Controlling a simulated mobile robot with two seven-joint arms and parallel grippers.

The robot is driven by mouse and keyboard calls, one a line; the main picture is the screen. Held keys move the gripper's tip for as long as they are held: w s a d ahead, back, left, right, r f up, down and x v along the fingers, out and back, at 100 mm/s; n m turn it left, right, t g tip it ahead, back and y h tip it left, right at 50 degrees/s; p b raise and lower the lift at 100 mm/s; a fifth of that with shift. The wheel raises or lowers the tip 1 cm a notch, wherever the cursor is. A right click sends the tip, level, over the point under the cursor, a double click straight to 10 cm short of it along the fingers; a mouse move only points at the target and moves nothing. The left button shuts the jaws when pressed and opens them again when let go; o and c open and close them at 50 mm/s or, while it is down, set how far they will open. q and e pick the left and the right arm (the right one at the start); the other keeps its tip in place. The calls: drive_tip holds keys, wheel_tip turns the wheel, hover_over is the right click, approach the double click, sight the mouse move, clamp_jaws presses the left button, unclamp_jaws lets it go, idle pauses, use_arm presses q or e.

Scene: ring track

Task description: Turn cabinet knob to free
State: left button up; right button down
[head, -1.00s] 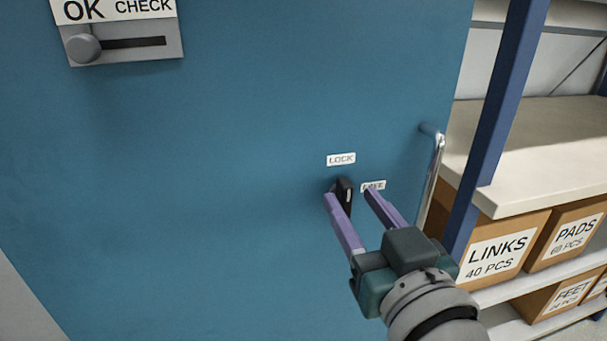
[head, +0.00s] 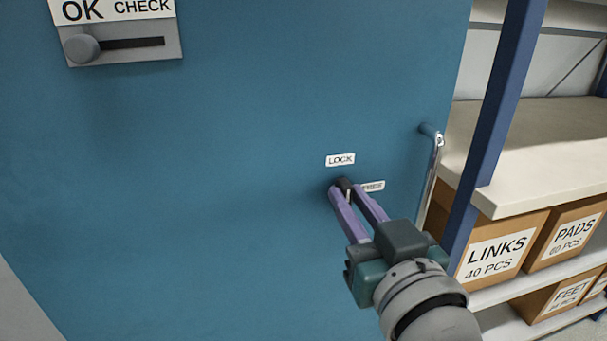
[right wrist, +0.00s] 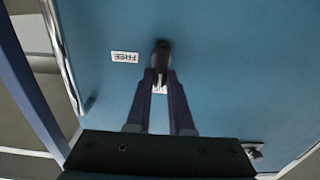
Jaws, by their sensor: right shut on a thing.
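The cabinet's black knob (head: 345,183) sits on the blue door, just below the LOCK label (head: 340,160) and left of the FREE label (head: 373,186), which a finger partly covers. My right gripper (head: 348,190) is shut on the knob, one purple finger on each side. In the right wrist view the knob (right wrist: 162,57) is between the fingertips, its long side in line with the LOCK label (right wrist: 159,89), which shows partly between the fingers. The FREE label (right wrist: 125,57) is beside it, upside down. My left gripper is not in view.
A metal door handle (head: 433,175) stands right of the knob. A blue post (head: 497,125) and shelves with labelled cardboard boxes (head: 500,250) are further right. A slider plate marked OK and CHECK (head: 125,48) is at upper left. The door between is clear.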

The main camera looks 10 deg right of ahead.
drive_tip(key=shift+m, duration=0.3)
drive_tip(key=shift+d+m, duration=0.1)
drive_tip(key=shift+m, duration=0.4)
drive_tip(key=shift+d+m, duration=0.15)
drive_tip(key=shift+m, duration=1.05)
drive_tip(key=m, duration=0.4)
drive_tip(key=f+m+b, duration=0.1)
drive_tip(key=m, duration=0.8)
drive_tip(key=shift+d+f+m+b, duration=0.15)
drive_tip(key=shift+d+m+b, duration=0.2)
drive_tip(key=shift+d+m, duration=0.05)
drive_tip(key=c, duration=0.8)
unclamp_jaws()
